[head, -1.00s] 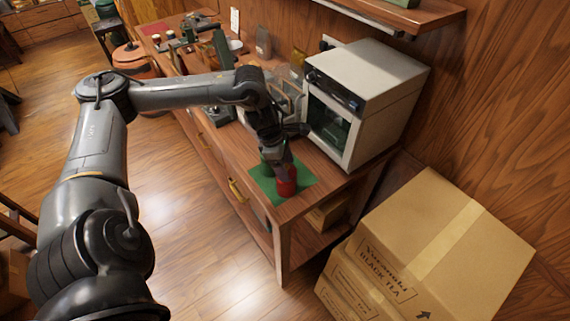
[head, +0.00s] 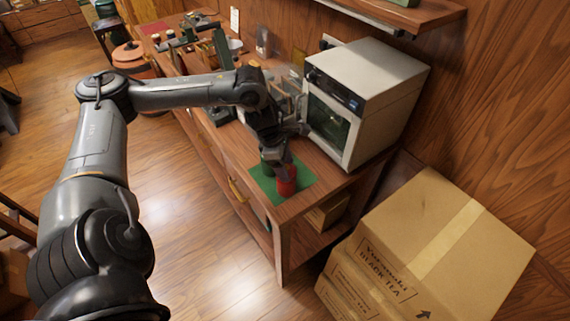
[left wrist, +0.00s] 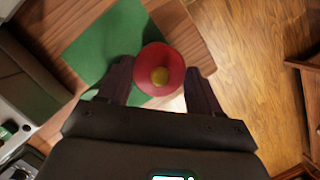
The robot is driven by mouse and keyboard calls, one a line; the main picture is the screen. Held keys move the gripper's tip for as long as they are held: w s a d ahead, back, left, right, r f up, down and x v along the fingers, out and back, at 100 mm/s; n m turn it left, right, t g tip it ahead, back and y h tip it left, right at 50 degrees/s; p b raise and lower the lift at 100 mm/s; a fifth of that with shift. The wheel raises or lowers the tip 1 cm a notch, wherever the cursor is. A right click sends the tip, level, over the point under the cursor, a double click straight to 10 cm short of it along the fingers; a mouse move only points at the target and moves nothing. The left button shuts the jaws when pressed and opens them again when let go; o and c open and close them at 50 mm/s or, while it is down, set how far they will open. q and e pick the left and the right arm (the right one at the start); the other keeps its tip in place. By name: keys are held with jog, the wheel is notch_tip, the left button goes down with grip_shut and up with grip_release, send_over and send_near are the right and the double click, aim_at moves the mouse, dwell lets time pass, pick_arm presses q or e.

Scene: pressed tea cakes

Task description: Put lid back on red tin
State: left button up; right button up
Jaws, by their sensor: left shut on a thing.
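The red tin (head: 287,183) stands on a green mat (head: 308,179) near the front end of the wooden bench. My left gripper (head: 279,164) is right above and against the tin's top, pointing down. In the left wrist view a round red lid (left wrist: 146,60) with a yellowish knob (left wrist: 160,75) sits between the two fingers of my left gripper (left wrist: 160,72), which is shut on it. The lid hides what is under it, so I cannot tell whether it rests on the tin's rim. My right gripper is not in view.
A white oven-like appliance (head: 366,92) stands on the bench (head: 236,152) just right of my left gripper. Cartons (head: 430,240) stand on the floor at the right. Jars and tools crowd the bench's far end. The floor (head: 190,220) left of the bench is clear.

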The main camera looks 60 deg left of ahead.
pick_arm(q)
jog(key=o, duration=1.2)
jog(key=shift+r, duration=0.1)
jog(key=shift+r+p, duration=1.2)
jog(key=shift+r, duration=0.15)
jog(key=shift+r+p, duration=1.6)
jog(key=shift+r, duration=0.45)
